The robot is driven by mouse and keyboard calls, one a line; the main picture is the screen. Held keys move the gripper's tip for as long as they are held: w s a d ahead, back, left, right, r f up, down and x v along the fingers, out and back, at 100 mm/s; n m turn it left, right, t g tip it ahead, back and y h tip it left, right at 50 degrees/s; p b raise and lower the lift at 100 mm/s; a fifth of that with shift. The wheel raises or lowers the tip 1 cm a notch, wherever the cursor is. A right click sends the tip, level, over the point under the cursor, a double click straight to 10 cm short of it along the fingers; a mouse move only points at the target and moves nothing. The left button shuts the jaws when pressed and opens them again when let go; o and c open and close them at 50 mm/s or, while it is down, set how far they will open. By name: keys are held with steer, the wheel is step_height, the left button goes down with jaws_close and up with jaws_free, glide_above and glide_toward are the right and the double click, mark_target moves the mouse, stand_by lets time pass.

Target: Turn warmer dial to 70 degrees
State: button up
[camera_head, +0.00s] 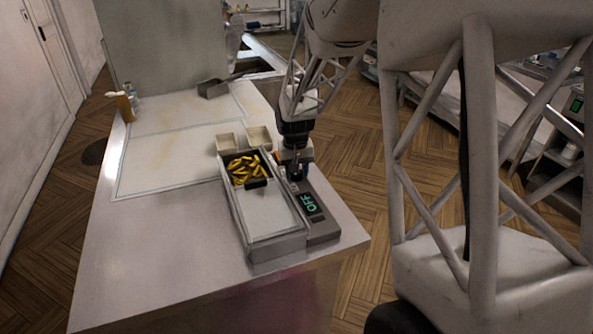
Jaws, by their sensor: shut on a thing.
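The warmer (277,247) is a long grey metal unit on the worktop, with yellow fries (245,168) in its far part. Its control panel (324,230) runs along the right side and has a green display (309,204) that reads OFF. My gripper (297,175) points down over the far end of the panel. It is shut on the dark dial (296,173), which is mostly hidden by the fingers. The dial's angle cannot be made out.
Two small cream containers (226,142) stand behind the warmer. A scoop (213,89) lies farther back, and a yellow bottle (125,107) stands at the left edge. The worktop (165,255) left of the warmer is clear.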

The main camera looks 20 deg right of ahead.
steer(key=shift+n, duration=0.4)
steer(key=o, duration=0.9)
steer(key=shift+r, duration=0.1)
steer(key=shift+a+r, duration=0.15)
steer(key=shift+r, duration=3.65)
